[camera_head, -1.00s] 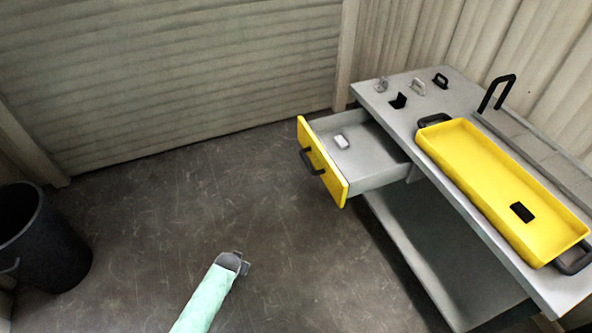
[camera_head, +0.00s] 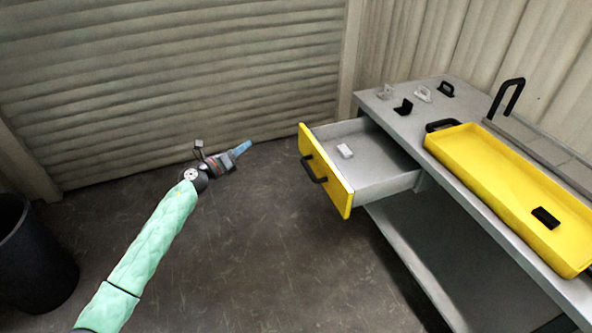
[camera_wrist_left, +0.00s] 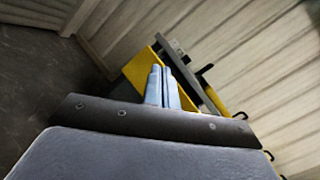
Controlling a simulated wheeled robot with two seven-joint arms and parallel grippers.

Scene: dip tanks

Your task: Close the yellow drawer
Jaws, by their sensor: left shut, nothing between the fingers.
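The yellow drawer (camera_head: 325,172) is pulled out from the left end of the grey bench, with a black handle (camera_head: 312,167) on its yellow front. A small white block (camera_head: 345,151) lies inside it. My left gripper (camera_head: 243,148) is shut and empty, up in the air to the left of the drawer front and apart from it. In the left wrist view the shut fingers (camera_wrist_left: 162,88) point toward the drawer's yellow front (camera_wrist_left: 140,70) and hide part of it. My right gripper is not in view.
The grey bench (camera_head: 415,125) carries a yellow tray (camera_head: 480,170) with a black block (camera_head: 545,218) in it, and several small black and pale pieces. A dark bin (camera_head: 35,262) stands at the left. The floor between bin and bench is clear.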

